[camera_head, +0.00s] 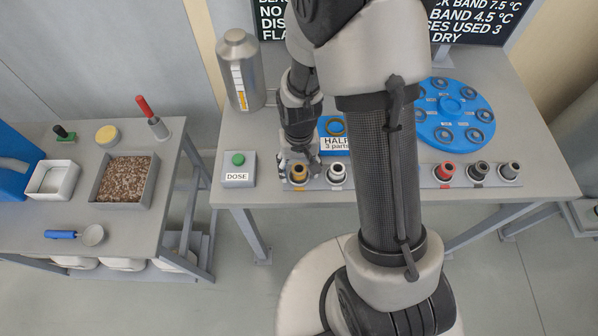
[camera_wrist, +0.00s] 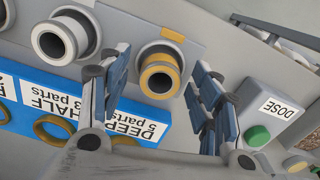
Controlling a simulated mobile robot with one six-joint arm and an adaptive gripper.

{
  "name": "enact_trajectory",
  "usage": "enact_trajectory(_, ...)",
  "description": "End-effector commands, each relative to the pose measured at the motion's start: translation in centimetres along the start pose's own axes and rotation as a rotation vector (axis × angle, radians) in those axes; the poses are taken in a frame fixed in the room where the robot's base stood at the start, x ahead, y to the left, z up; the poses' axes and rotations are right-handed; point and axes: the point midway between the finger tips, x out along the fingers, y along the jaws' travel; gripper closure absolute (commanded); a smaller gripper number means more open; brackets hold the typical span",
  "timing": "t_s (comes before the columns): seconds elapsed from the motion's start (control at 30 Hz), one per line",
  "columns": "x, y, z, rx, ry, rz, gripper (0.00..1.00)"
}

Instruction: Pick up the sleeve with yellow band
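The sleeve with yellow band (camera_head: 298,175) stands in the leftmost place of a grey rack at the table's front edge. In the wrist view the sleeve (camera_wrist: 158,80) shows its yellow ring and open bore between my two fingers. My gripper (camera_head: 297,162) is over that end of the rack. In the wrist view my gripper (camera_wrist: 162,92) is open, with one blue-padded finger on each side of the sleeve and a visible gap to it. Whether the fingertips are level with the sleeve is hard to tell.
A white-banded sleeve (camera_head: 336,173) stands just right, close to one finger. Red (camera_head: 444,173), black (camera_head: 478,173) and grey (camera_head: 510,172) sleeves stand further right. The DOSE button box (camera_head: 238,170) is left, a metal flask (camera_head: 240,68) behind it, a blue round plate (camera_head: 451,112) back right.

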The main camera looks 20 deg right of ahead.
Motion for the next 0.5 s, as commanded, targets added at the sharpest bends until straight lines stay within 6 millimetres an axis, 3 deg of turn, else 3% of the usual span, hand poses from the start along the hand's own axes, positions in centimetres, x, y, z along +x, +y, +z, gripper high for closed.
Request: enact_trajectory(0.5, -0.05, 0.00, 0.00, 0.000, 0.000, 0.000, 0.76)
